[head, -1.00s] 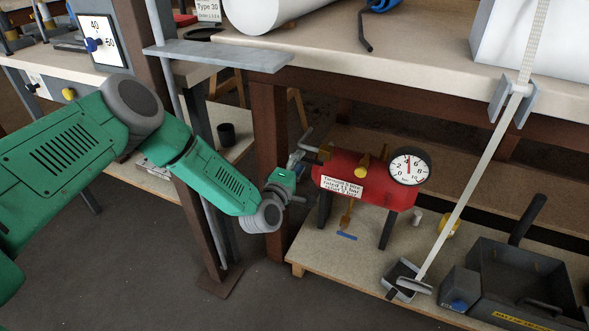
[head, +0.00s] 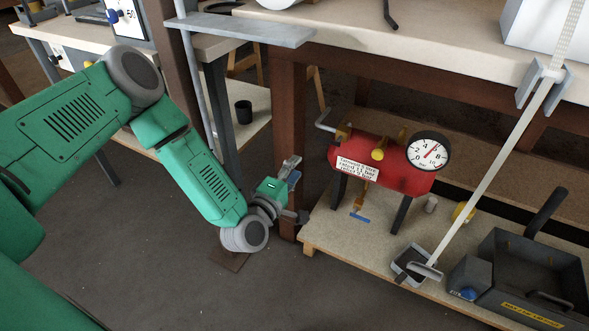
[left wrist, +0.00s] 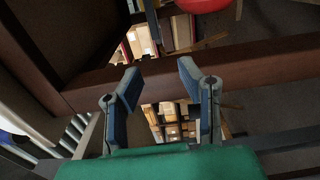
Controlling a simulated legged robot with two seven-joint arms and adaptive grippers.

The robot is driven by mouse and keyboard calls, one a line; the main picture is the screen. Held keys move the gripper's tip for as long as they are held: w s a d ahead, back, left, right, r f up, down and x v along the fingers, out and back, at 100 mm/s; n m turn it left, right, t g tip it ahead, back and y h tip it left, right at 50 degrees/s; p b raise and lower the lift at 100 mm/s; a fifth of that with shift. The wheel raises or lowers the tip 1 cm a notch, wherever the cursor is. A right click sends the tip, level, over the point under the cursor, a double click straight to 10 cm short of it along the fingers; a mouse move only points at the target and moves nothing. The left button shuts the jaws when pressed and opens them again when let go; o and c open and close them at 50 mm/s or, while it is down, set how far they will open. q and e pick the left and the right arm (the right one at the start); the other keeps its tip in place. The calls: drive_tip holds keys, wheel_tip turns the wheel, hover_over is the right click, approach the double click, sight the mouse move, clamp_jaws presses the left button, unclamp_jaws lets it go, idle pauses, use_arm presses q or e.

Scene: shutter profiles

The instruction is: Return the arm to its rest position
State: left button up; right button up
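My left arm (head: 205,180) is green with grey joints and comes in from the left in the head view. Its gripper (head: 297,187) is in front of the brown table leg and left of the red tank, apart from the tank. In the left wrist view the two blue-grey fingers (left wrist: 160,88) stand apart with nothing between them, so the gripper is open and empty. A brown beam (left wrist: 250,67) runs behind the fingers there. My right gripper shows in neither view.
A red tank (head: 395,172) with a gauge (head: 428,151) stands on the low shelf (head: 335,232). A brown table leg (head: 288,130) and a grey plate (head: 245,28) are close to my arm. A grey toolbox (head: 530,275) lies at right. The floor below my arm is clear.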

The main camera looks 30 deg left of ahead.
use_arm(q)
drive_tip(key=s+d+f+m+g+h, duration=0.4)
drive_tip(key=s+d+f+m+g, duration=0.5)
drive_tip(key=s, duration=0.4)
drive_tip(key=s+a+f+m+g+y, duration=0.1)
drive_tip(key=s+a+f+m+g, duration=0.15)
drive_tip(key=s, duration=0.25)
drive_tip(key=s+a+f+m+g, duration=0.1)
drive_tip(key=s+f+m, duration=0.15)
drive_tip(key=s, duration=0.25)
drive_tip(key=s+a+r+m+g+y+p, duration=0.1)
drive_tip(key=s+a+m+g+y, duration=0.1)
drive_tip(key=s+a, duration=0.3)
drive_tip(key=s+a+r+m+g+y, duration=0.2)
drive_tip(key=s+a+g, duration=0.1)
drive_tip(key=s, duration=0.3)
wheel_tip(320, 180, up, 16)
drive_tip(key=p, duration=1.7)
drive_tip(key=shift+r, duration=0.15)
